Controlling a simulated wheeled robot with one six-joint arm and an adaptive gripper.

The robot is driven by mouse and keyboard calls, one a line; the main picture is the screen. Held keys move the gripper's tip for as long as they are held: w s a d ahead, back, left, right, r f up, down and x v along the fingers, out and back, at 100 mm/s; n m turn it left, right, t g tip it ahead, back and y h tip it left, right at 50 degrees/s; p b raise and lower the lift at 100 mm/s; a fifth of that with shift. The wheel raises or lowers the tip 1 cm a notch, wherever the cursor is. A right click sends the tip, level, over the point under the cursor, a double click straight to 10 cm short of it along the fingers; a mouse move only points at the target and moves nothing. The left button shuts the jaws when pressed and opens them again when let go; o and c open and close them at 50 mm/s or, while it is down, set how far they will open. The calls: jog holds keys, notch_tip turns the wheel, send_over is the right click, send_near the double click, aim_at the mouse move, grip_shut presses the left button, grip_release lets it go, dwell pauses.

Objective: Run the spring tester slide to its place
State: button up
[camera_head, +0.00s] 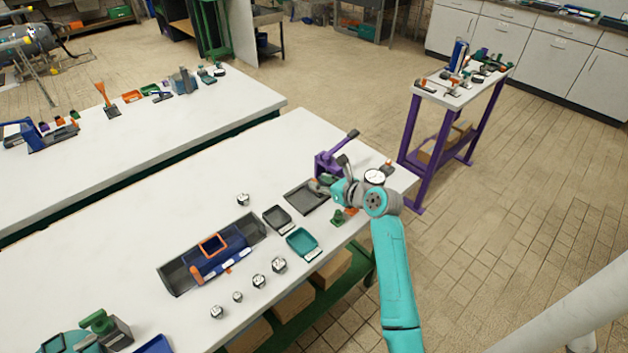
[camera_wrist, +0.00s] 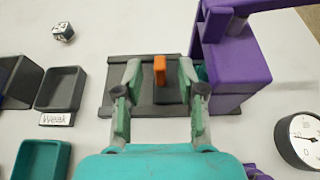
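The spring tester (camera_head: 328,163) is a purple press with a lever, near the right end of the white table. It also shows in the wrist view (camera_wrist: 225,65) at the upper right. A dark grey base plate (camera_wrist: 118,97) lies beside the purple body. On it a dark slide (camera_wrist: 171,92) carries an upright orange tab (camera_wrist: 159,69). My gripper (camera_wrist: 159,75) is open over the plate, one finger on each side of the tab, with gaps showing. In the head view my gripper (camera_head: 322,187) is partly hidden among the tester parts.
A round dial gauge (camera_wrist: 301,138) stands to the right. A dark tray labelled Weak (camera_wrist: 61,88) and a teal tray (camera_wrist: 42,160) lie to the left.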

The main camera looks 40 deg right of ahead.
aim_at(315, 180)
jog(key=shift+x, duration=1.85)
grip_shut()
